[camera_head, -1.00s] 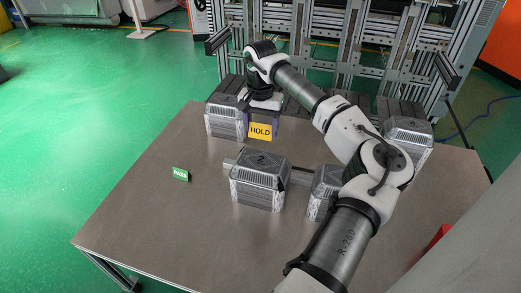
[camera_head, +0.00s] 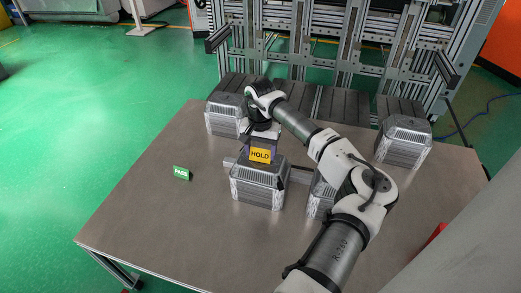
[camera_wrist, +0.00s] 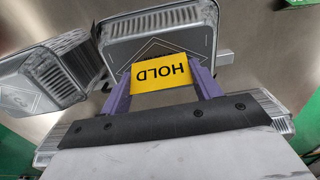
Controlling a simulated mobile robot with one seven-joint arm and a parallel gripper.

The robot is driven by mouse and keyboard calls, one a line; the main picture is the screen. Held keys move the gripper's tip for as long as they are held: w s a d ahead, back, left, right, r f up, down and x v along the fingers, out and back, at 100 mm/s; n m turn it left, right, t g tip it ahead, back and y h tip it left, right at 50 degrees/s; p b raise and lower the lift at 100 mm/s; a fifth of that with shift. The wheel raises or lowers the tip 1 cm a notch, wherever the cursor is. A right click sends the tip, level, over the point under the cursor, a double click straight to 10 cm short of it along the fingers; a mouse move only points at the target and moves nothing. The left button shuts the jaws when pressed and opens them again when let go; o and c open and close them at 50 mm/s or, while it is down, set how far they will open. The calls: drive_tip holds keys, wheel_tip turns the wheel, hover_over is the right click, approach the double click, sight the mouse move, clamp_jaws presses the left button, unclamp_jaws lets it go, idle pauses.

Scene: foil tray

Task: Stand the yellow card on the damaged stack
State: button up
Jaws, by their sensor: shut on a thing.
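The yellow card (camera_head: 260,155), marked HOLD, is held upright by my gripper (camera_head: 259,146). In the wrist view the card (camera_wrist: 164,73) sits between the two purple fingers of my gripper (camera_wrist: 165,82), which are shut on it. In the head view the card appears at the back edge of the front middle foil tray stack (camera_head: 259,186). That stack also shows behind the card in the wrist view (camera_wrist: 155,30). I cannot tell whether the card touches its top. Whether this stack is damaged is not clear.
Other stacks stand at the back left (camera_head: 226,116), back right (camera_head: 404,142) and front right, partly behind my arm (camera_head: 320,195). A small green PASS card (camera_head: 181,173) stands on the table's left. The table (camera_head: 150,215) is clear at front left.

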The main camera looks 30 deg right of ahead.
sight(260, 149)
drive_tip(key=o, duration=0.9)
drive_tip(key=shift+f, duration=0.1)
wheel_tip(260, 149, up, 12)
drive_tip(key=shift+r+b, duration=0.2)
drive_tip(key=shift+b, duration=0.75)
